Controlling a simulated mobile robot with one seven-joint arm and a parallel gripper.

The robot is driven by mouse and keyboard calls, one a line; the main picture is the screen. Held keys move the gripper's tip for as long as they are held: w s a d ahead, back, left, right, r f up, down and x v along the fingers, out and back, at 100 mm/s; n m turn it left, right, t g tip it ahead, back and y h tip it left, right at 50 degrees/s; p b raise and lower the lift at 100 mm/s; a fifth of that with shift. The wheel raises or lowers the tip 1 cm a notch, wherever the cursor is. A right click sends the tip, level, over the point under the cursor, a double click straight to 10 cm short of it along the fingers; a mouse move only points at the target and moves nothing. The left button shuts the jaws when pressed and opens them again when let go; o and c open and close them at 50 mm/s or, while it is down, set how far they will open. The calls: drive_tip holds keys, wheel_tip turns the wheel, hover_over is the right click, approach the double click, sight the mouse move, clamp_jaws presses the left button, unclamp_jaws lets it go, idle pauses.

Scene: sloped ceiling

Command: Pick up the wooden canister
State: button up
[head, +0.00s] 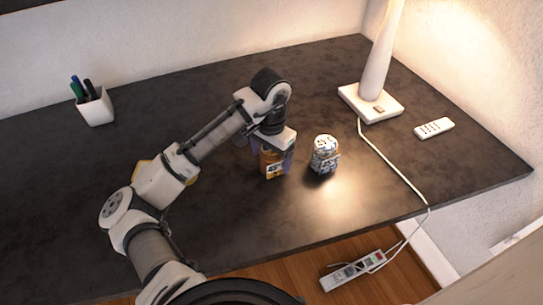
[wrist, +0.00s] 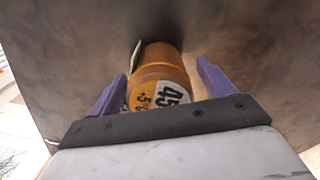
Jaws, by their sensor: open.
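The wooden canister (head: 272,164) is orange-brown with a label of large dark numbers, and stands on the dark table below my gripper in the head view. In the wrist view the canister (wrist: 158,72) lies between the two purple fingers of my gripper (wrist: 160,85). The fingers are open, one on each side of it, with a visible gap at least on the right. In the head view my gripper (head: 272,157) points down around the canister's upper part, and hides its top. I cannot tell whether either finger touches it.
A pen cup (head: 96,107) stands back left. A yellowish object (head: 145,168) is partly hidden behind my arm.

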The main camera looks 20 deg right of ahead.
drive_tip(key=shift+f, duration=0.15)
drive_tip(key=c, duration=1.1)
